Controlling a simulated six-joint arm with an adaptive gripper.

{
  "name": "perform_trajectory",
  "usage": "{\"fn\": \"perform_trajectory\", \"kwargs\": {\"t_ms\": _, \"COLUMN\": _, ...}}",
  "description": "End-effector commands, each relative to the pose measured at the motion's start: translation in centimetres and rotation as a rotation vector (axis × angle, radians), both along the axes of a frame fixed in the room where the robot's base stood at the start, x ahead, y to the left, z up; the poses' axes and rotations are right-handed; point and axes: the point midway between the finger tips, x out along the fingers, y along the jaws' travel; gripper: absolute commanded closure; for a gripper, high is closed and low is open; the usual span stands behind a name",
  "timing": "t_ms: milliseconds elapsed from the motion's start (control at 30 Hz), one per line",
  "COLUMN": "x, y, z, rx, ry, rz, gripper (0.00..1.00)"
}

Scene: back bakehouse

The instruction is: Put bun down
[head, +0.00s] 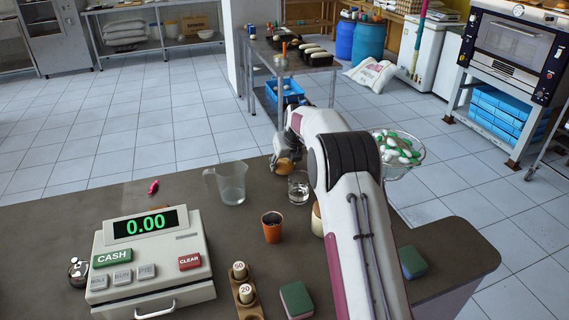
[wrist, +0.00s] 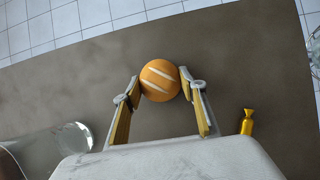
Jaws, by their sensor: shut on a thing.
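The bun (wrist: 160,80) is round and golden brown with pale slash marks on top. My gripper (wrist: 159,84) is shut on it, one finger on each side, in the wrist view. In the head view the bun (head: 285,165) shows under my gripper (head: 284,158), near the far edge of the dark counter (head: 150,215). I cannot tell whether the bun touches the counter or is held just above it. My arm hides part of the counter to the right.
A clear jug (head: 230,183), a glass (head: 298,188) and an orange cup (head: 272,227) stand close by. A cash register (head: 152,262) is front left. A red wrapped sweet (head: 153,187) lies left. The counter left of the jug is largely clear.

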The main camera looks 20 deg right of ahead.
Motion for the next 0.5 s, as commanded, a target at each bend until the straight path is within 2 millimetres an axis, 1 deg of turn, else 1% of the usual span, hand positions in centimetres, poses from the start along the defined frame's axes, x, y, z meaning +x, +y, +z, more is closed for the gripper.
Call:
{"fn": "perform_trajectory", "kwargs": {"t_ms": 33, "x": 0.0, "y": 0.0, "z": -0.04, "rx": 0.0, "ry": 0.0, "rz": 0.0, "gripper": 0.53}}
{"fn": "perform_trajectory", "kwargs": {"t_ms": 67, "x": 0.0, "y": 0.0, "z": -0.04, "rx": 0.0, "ry": 0.0, "rz": 0.0, "gripper": 0.46}}
{"fn": "perform_trajectory", "kwargs": {"t_ms": 100, "x": 0.0, "y": 0.0, "z": -0.04, "rx": 0.0, "ry": 0.0, "rz": 0.0, "gripper": 0.42}}
{"fn": "perform_trajectory", "kwargs": {"t_ms": 500, "x": 0.0, "y": 0.0, "z": 0.12, "rx": 0.0, "ry": 0.0, "rz": 0.0, "gripper": 0.42}}
